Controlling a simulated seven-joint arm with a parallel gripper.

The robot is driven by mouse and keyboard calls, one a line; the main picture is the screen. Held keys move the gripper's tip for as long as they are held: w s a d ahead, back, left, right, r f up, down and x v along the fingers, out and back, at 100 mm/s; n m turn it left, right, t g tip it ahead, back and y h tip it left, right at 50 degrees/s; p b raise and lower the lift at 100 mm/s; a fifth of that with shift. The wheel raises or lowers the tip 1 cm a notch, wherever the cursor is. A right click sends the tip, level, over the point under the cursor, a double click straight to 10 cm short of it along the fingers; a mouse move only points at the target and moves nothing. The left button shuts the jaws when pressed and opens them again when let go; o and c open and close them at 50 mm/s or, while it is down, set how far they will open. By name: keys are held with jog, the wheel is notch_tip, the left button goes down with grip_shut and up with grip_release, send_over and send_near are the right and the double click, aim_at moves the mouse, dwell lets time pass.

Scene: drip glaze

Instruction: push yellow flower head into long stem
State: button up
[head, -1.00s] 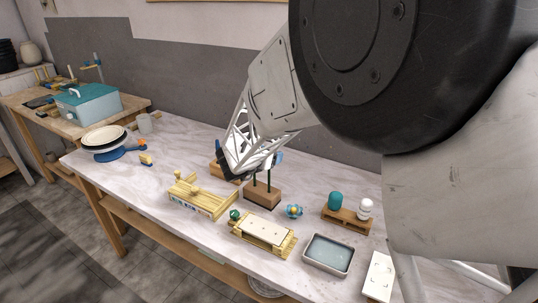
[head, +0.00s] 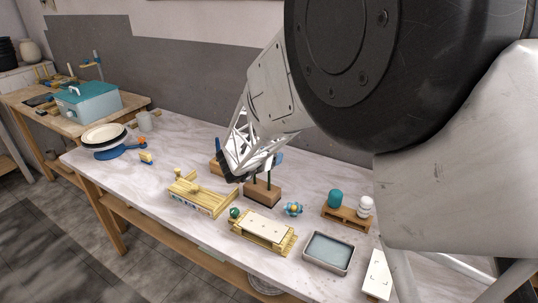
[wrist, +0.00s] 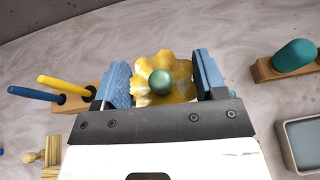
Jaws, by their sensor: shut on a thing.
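My gripper (wrist: 164,88) has its blue fingers closed on the sides of the yellow flower head (wrist: 149,60), which has wavy petals and a round green centre. In the head view my gripper (head: 254,168) is low over a wooden block (head: 262,194) with dark green stems standing in it. One stem (head: 269,182) shows below the fingers. The flower head is hidden by my gripper in the head view. The wrist view does not show what is under the flower, so I cannot tell how it sits on the long stem.
A blue flower head (head: 293,209) lies right of the block. A wooden stand (head: 346,219) with teal and white pieces and a grey tray (head: 328,252) are further right. Pale wooden fixtures (head: 262,234) stand in front. A holder with blue and yellow sticks (wrist: 62,88) is left.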

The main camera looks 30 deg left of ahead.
jog(key=shift+f, duration=0.4)
dwell(1.2)
dwell(0.3)
jog(key=o, duration=1.4)
jog(key=shift+o, duration=0.2)
jog(key=shift+s, duration=0.2)
jog(key=shift+v, duration=2.8)
jog(key=shift+r, duration=0.1)
